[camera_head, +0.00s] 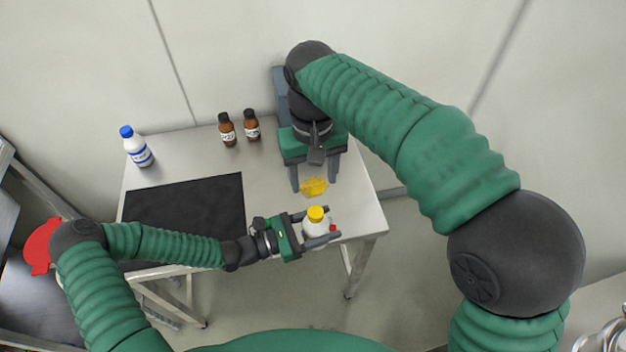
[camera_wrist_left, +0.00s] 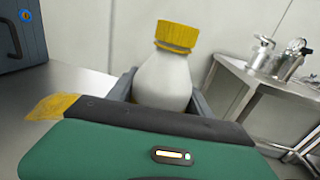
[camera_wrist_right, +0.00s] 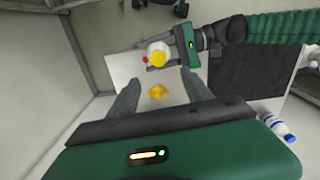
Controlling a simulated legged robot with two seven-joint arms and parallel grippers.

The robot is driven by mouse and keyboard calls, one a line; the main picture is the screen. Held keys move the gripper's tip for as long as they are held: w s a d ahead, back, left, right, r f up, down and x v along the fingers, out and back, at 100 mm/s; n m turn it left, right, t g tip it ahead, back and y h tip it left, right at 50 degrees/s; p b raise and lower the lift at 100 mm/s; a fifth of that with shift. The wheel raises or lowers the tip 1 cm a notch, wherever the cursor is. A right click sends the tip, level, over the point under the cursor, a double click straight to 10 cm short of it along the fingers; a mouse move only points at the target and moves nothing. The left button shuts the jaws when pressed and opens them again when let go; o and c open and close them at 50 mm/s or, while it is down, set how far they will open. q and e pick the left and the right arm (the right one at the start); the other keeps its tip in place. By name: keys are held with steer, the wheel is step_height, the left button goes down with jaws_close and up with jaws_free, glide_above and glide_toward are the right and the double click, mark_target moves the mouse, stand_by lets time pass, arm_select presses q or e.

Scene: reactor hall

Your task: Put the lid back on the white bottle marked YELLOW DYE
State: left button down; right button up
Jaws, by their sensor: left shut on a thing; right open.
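The white bottle (camera_head: 313,229) is at the table's front right, upright, with a yellow lid (camera_head: 316,213) on its neck. My left gripper (camera_head: 322,227) is shut on the bottle's body. In the left wrist view the bottle (camera_wrist_left: 163,82) stands between the fingers with the ribbed yellow lid (camera_wrist_left: 177,35) on top; how tightly it sits, I cannot tell. No label text is readable. My right gripper (camera_head: 314,180) is open and empty, pointing down behind the bottle, above a yellow patch (camera_head: 314,187). The right wrist view also shows the yellow lid (camera_wrist_right: 158,56).
Two brown bottles (camera_head: 227,130) (camera_head: 252,125) stand at the table's back. A white bottle with a blue cap (camera_head: 136,146) stands at the back left. A black mat (camera_head: 185,205) covers the left part. A small red thing (camera_head: 333,228) is beside the held bottle.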

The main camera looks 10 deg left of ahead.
stand_by(0.3)
arm_select(q)
steer(key=shift+d, duration=0.15)
steer(key=shift+r, duration=0.1)
steer(key=shift+a, duration=0.2)
arm_select(e)
steer(key=s+d+f+m+t, duration=0.1)
steer(key=s+d+f, duration=0.2)
steer(key=d+f, duration=0.2)
steer(key=s+d+f+m, duration=0.2)
steer(key=s+d+f, duration=0.2)
steer(key=d, duration=0.7)
steer(key=s+d+f+m+t, duration=0.1)
steer(key=s+d+f, duration=0.2)
steer(key=d+f, duration=0.4)
steer(key=shift+s+d+m+t, duration=0.3)
steer(key=shift+s+d, duration=0.1)
steer(key=shift+d, duration=0.1)
arm_select(q)
steer(key=shift+d, duration=0.1)
arm_select(e)
steer(key=shift+d+r, duration=0.1)
